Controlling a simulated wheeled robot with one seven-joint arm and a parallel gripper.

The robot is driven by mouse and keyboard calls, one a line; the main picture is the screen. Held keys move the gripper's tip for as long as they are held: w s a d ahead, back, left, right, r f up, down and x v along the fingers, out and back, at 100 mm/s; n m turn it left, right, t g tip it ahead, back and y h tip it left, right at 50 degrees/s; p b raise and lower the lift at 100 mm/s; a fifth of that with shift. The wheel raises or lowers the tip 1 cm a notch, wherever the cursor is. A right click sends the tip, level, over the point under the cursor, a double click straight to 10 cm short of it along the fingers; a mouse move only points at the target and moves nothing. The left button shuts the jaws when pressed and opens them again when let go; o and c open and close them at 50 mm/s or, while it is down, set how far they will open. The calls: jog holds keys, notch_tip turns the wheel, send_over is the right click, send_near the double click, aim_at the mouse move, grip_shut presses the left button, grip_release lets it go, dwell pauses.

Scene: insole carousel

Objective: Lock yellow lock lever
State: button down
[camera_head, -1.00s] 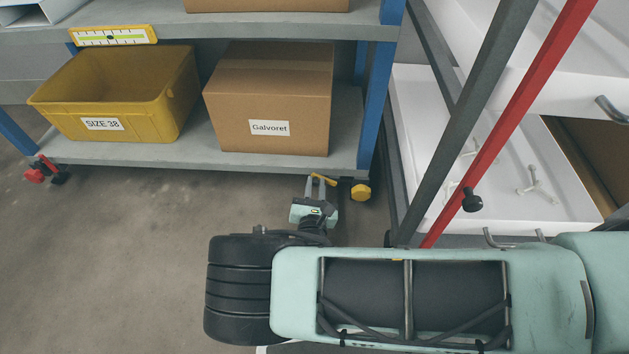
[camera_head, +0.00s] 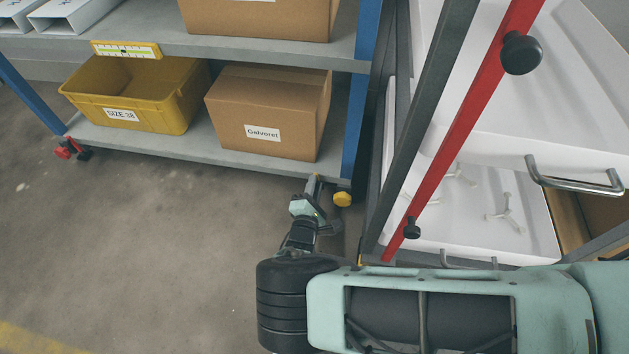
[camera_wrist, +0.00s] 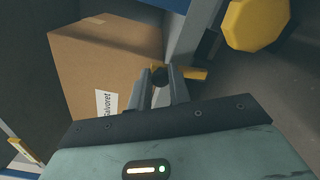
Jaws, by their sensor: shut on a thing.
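The yellow lock lever (camera_wrist: 193,73) is at the foot of the shelf's right post; in the wrist view it sticks out to the right of my fingers. In the head view only a small bit of yellow shows at my fingertips. My gripper (camera_wrist: 161,78) is shut on the lever, and it also shows in the head view (camera_head: 313,187) under the shelf's front right corner. The fingers hide part of the lever, and a dark round part shows between them.
A yellow many-sided knob (camera_head: 343,199) is close to the right of my gripper. The shelf (camera_head: 160,148) holds a yellow bin (camera_head: 150,90) and a cardboard box (camera_head: 238,105). A red bar (camera_head: 455,130) and white trays (camera_head: 480,240) are at right.

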jog(key=shift+s+d+m+p, duration=0.15)
jog(key=shift+d+m+p, duration=0.25)
jog(key=shift+m+p, duration=0.45)
jog(key=c, duration=1.3)
grip_release()
jog(key=shift+c, duration=0.2)
